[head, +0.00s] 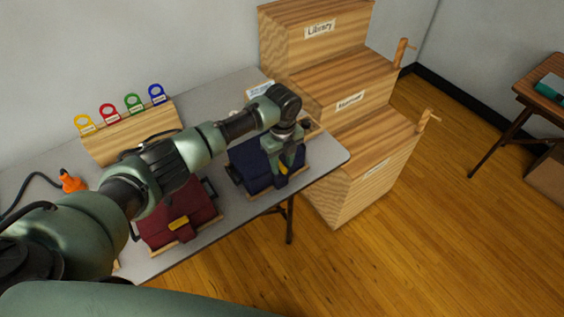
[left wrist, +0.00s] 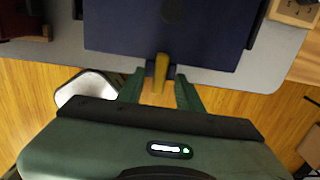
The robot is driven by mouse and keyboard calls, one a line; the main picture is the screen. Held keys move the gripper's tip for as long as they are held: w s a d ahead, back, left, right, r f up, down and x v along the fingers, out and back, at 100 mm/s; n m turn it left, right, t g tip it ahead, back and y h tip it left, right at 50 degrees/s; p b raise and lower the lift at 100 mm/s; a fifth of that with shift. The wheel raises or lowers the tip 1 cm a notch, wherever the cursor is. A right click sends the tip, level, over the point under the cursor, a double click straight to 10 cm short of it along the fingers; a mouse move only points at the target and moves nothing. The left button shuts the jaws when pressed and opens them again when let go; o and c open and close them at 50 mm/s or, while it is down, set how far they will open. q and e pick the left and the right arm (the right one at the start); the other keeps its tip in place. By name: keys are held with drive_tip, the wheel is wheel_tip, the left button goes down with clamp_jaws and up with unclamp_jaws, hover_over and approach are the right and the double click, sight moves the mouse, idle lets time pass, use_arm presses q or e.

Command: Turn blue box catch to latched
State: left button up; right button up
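The blue box (head: 248,172) is a dark navy case at the right end of the grey table. It fills the upper middle of the left wrist view (left wrist: 205,42). Its yellow catch (left wrist: 161,70) hangs at the front edge, nearly in line with the view's vertical; in the head view the catch (head: 283,169) is partly hidden by my gripper. My left gripper (left wrist: 160,90) is open, with a finger on each side of the catch's free end. Gaps show between fingers and catch. My right gripper is out of view.
A dark red box (head: 178,214) with a yellow catch stands left of the blue one. A wooden rack with coloured rings (head: 130,128) is behind. Stepped wooden boxes (head: 360,165) with handles stand beyond the table's right end. Open floor lies in front.

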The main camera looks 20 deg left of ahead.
sight(282, 166)
use_arm(q)
wheel_tip(282, 166, up, 8)
drive_tip(key=shift+f+b, duration=0.1)
drive_tip(key=shift+b, duration=0.6)
idle(0.3)
